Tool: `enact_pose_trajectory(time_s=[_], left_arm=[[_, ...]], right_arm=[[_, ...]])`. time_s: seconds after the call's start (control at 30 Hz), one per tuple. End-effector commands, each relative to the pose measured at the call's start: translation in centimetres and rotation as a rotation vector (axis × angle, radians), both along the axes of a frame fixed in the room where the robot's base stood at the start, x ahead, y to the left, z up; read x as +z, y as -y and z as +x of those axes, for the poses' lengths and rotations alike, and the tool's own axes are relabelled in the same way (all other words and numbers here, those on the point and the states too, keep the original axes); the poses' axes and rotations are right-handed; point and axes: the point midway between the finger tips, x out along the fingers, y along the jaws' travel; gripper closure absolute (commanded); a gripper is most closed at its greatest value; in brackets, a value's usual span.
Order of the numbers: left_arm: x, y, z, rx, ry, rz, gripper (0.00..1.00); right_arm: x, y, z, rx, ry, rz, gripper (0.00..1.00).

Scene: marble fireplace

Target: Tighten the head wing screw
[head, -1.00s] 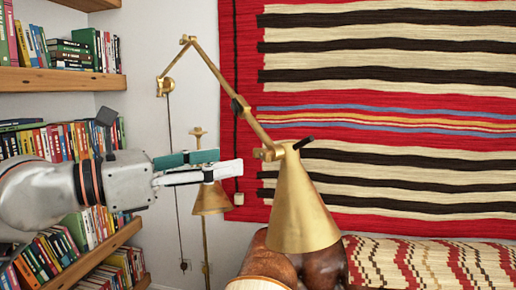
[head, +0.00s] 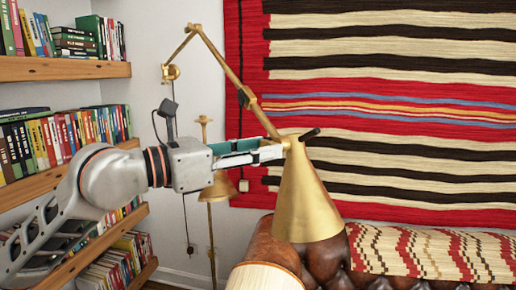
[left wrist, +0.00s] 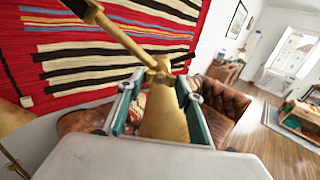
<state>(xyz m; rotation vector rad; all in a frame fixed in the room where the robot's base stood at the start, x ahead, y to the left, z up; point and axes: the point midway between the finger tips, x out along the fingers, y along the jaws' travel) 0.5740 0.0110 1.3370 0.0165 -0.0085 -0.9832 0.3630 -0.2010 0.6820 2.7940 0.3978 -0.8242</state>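The brass lamp's cone head (head: 308,205) hangs from the lower end of its jointed arm (head: 230,75). The joint there is partly covered by my gripper, and I cannot make out the wing screw clearly. My left gripper (head: 284,146) reaches in from the left, its fingertips at the joint. In the left wrist view the fingers stand apart, one on each side of the lamp head (left wrist: 163,115), with the brass joint (left wrist: 163,70) just beyond. I cannot tell whether they touch it. My right gripper is out of view.
A brown leather seat (head: 262,245) with a patterned throw (head: 430,255) lies below. A striped rug (head: 400,100) hangs behind. Bookshelves (head: 60,68) stand at left. A second brass lamp shade (head: 220,186) is behind my gripper. A pale round top (head: 262,278) is at the bottom.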

Motion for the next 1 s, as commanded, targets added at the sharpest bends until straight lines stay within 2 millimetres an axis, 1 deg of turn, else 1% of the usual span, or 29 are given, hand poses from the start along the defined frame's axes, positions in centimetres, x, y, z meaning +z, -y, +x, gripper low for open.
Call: enact_pose_trajectory(time_s=[0.03, 0.07, 0.27, 0.47, 0.67, 1.0], left_arm=[[0.0, 0.0, 0.0, 0.001, 0.000, 0.000, 0.84], [0.0, 0.0, 0.0, 0.000, 0.000, 0.000, 0.86], [0.0, 0.0, 0.0, 0.001, 0.004, 0.003, 0.86], [-0.1, 0.0, 0.0, 0.001, 0.044, 0.028, 0.86], [-0.3, 0.0, 0.0, 0.001, 0.142, 0.095, 0.86], [-0.3, 0.0, 0.1, 0.002, 0.400, 0.267, 0.86]], right_arm=[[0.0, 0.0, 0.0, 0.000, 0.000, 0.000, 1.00], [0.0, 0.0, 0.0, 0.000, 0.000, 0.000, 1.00], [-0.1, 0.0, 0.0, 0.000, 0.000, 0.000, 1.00], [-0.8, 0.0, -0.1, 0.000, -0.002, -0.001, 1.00], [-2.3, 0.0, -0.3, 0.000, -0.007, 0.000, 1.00], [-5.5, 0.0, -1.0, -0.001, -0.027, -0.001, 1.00]])
